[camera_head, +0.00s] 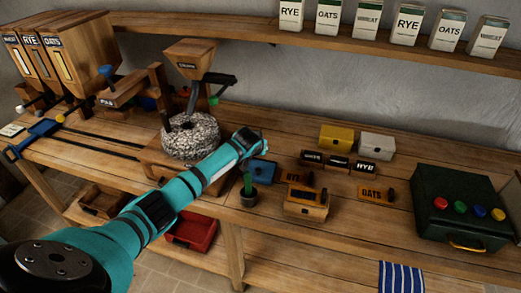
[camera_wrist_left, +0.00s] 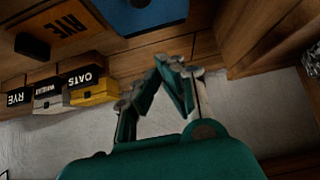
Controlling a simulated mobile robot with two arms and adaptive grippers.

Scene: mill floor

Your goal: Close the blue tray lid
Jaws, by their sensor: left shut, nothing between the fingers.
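A small blue panel (camera_head: 264,170), which looks like the blue tray or its lid, lies on the bench just below and to the right of my left gripper (camera_head: 255,141). My arm and a dark pot partly hide it. In the left wrist view a flat blue surface (camera_wrist_left: 150,17) shows at the top edge, cut off by the frame. The left gripper (camera_wrist_left: 165,68) is shut and empty there, apart from the blue surface in the picture. I cannot tell how far the lid is open. My right gripper is not in view.
A stone mill (camera_head: 190,136) stands left of the gripper. A dark pot with a green stem (camera_head: 248,197) stands in front of the blue panel. A yellow box (camera_head: 336,138), a white box (camera_head: 377,146) and a green case (camera_head: 460,208) are to the right.

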